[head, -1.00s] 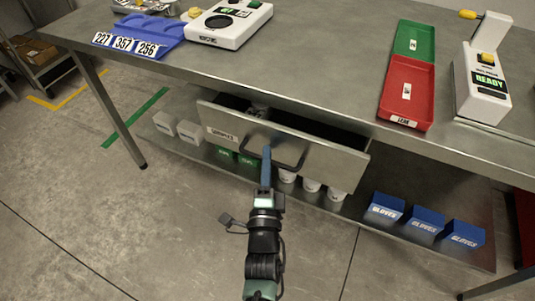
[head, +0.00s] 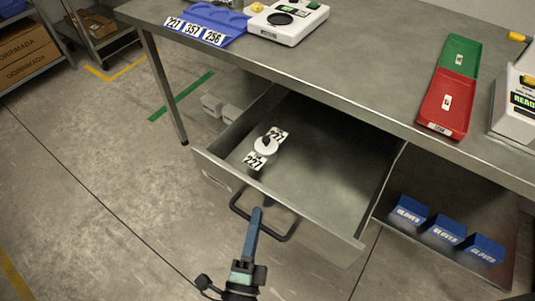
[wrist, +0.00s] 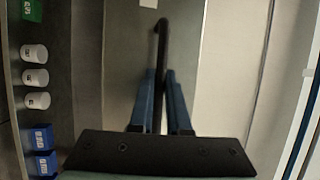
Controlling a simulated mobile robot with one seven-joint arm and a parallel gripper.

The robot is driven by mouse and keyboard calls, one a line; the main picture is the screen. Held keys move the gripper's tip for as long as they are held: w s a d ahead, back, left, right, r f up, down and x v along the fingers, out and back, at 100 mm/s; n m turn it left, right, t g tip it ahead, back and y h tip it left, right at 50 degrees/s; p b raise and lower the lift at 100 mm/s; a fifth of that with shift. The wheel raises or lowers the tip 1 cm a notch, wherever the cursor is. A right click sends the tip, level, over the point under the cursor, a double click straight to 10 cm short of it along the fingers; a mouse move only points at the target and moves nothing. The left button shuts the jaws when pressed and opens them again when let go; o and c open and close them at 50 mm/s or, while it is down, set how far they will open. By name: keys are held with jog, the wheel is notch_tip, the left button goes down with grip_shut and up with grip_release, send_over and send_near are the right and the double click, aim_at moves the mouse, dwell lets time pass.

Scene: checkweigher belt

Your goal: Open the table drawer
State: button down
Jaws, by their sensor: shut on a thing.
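The table drawer (head: 310,178) is pulled well out from under the steel table (head: 340,62). Its dark bar handle (head: 281,237) sticks out from the front panel. My gripper (head: 256,212) is at the handle's middle, with its blue fingers shut on it. In the wrist view the fingers (wrist: 160,100) close around the dark handle bar (wrist: 161,45).
On the table are a blue tray with number labels (head: 205,22), a white scale (head: 286,20), a green tray (head: 460,52) and a red tray (head: 447,103). Blue glove boxes (head: 446,230) sit on the lower shelf. Bare floor lies left of the drawer.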

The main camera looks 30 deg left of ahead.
jog(key=shift+s, duration=0.65)
jog(key=c, duration=1.2)
grip_release()
jog(key=shift+o, duration=0.2)
jog(key=v, duration=1.3)
jog(key=shift+f, duration=0.15)
